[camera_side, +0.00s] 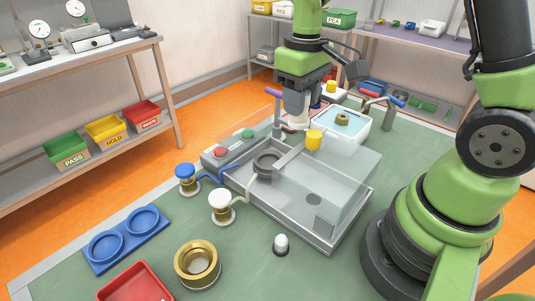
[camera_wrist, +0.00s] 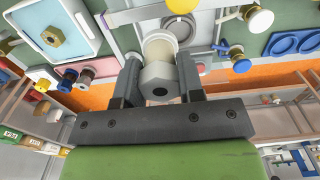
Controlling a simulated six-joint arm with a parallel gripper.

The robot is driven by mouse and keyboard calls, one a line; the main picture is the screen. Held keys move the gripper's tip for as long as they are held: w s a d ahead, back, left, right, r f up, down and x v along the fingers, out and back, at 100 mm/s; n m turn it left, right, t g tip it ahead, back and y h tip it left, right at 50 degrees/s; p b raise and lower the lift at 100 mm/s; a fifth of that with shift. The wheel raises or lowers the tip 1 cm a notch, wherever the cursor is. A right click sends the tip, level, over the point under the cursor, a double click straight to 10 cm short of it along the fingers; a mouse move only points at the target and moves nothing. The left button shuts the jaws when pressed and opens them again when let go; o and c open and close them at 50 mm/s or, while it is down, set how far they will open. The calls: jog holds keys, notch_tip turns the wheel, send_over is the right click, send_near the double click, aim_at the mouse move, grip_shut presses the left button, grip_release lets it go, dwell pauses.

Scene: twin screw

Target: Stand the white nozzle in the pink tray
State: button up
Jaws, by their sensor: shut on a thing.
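My gripper (camera_side: 296,118) hangs over the back part of the clear-walled machine in the side view. In the wrist view, its two dark fingers (camera_wrist: 158,66) are shut on the white nozzle (camera_wrist: 157,80), one on each side. In the side view the nozzle is mostly hidden by the fingers. A pink surface, which looks like the pink tray (camera_wrist: 38,73), shows at the left of the wrist view, apart from the nozzle. It is mostly hidden behind the gripper in the side view.
A pale blue tray with a brass nut (camera_side: 343,119) stands right of my gripper. A yellow cylinder (camera_side: 313,140) stands close by on the machine (camera_side: 347,207). Handled tools (camera_side: 385,98) lie behind. A red tray (camera_side: 133,284), blue double holder (camera_side: 128,240) and brass ring (camera_side: 197,263) lie in front.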

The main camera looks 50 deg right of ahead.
jog(key=d+r, duration=0.5)
jog(key=s+d+m, duration=0.3)
jog(key=s+d, duration=0.4)
jog(key=s, duration=0.2)
jog(key=f, duration=1.5)
jog(key=shift+w+d+f, duration=0.1)
jog(key=shift+w+f, duration=0.1)
jog(key=shift+f, duration=2.25)
jog(key=shift+f, duration=0.15)
jog(key=o, duration=0.9)
